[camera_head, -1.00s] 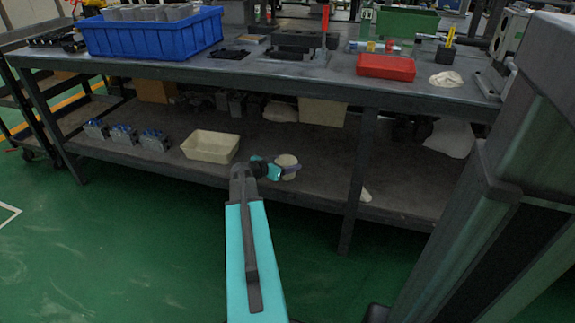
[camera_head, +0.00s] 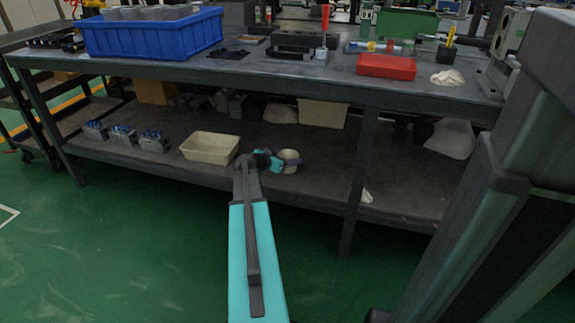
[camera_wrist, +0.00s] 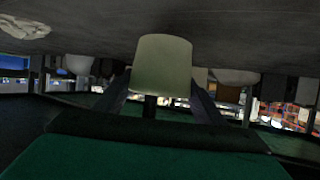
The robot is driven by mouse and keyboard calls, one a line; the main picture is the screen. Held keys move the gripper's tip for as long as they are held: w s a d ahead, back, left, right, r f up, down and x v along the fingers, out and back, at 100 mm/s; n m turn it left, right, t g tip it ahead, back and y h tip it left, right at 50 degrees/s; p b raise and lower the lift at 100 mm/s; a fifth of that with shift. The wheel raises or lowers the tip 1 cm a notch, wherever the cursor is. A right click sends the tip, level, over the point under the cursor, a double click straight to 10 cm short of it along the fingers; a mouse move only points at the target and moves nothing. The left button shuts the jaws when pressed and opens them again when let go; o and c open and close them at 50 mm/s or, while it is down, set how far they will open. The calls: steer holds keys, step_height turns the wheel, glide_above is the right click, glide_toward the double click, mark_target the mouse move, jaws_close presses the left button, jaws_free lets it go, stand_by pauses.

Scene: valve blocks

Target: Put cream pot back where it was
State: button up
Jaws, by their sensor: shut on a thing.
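The cream pot (camera_head: 289,155) is over the lower shelf (camera_head: 320,178) of the workbench, to the right of a cream tray. In the wrist view the pot (camera_wrist: 161,62) fills the space between my two fingers, with its narrower end towards the grey shelf surface at the top of that picture. My gripper (camera_head: 287,165) is shut on the pot; its fingers lie along both sides. I cannot tell whether the pot touches the shelf or hangs just above it.
The cream tray (camera_head: 210,148) stands left of my gripper. Several grey blocks with blue parts (camera_head: 123,136) stand farther left. A bench leg (camera_head: 357,180) and a white cloth (camera_head: 366,196) are to the right. The tabletop (camera_head: 300,72) overhangs the shelf.

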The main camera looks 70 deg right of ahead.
steer(key=shift+f+b, duration=0.75)
steer(key=shift+f, duration=0.85)
steer(key=shift+f, duration=0.2)
steer(key=o, duration=1)
steer(key=shift+o, duration=0.2)
steer(key=shift+r, duration=0.1)
steer(key=shift+r, duration=0.1)
steer(key=shift+a+r, duration=0.1)
steer(key=shift+a, duration=0.05)
steer(key=p+v, duration=0.3)
steer(key=v, duration=0.8)
steer(key=shift+a, duration=0.35)
steer(key=shift+w, duration=0.15)
